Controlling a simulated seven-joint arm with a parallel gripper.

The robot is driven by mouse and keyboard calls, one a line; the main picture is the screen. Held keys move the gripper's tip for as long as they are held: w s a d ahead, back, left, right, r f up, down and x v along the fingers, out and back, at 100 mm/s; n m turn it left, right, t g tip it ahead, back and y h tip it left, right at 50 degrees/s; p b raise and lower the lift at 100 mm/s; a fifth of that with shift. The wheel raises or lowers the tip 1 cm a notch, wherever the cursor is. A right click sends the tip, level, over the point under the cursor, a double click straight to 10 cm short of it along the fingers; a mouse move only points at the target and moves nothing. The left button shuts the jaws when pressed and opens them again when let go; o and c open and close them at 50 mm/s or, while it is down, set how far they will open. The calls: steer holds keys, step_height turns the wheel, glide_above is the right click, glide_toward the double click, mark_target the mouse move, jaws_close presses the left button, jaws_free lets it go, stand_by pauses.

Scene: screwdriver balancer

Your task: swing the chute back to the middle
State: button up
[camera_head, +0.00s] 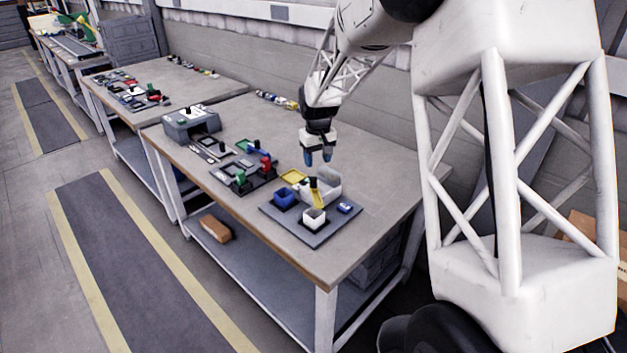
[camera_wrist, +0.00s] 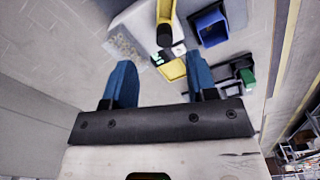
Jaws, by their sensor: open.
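The yellow chute (camera_head: 318,196) stands on a grey base plate (camera_head: 310,236) and slopes down to the front, its low end at the small white bin (camera_head: 314,219). A black knob (camera_head: 313,182) tops its upper end. A blue bin (camera_head: 284,199) is left of the chute. My gripper (camera_head: 318,158) is open and empty above and slightly behind the knob, apart from it. In the wrist view the black knob (camera_wrist: 165,33) shows beyond and between the spread blue fingers of my gripper (camera_wrist: 158,70). Only a strip of the chute (camera_wrist: 165,9) shows there.
A larger white container (camera_head: 328,183) stands behind the chute. A yellow tray (camera_head: 293,176) is left of it. A black fixture with red and green parts (camera_head: 247,182) lies left. Bare tabletop extends to the right.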

mark_target(313, 179)
steer(key=shift+w+a+f, duration=0.3)
steer(key=shift+w+f, duration=0.2)
steer(key=shift+w+a+f, duration=0.3)
steer(key=shift+w+f, duration=0.15)
steer(key=shift+f, duration=0.15)
steer(key=shift+f, duration=3.75)
jaws_close()
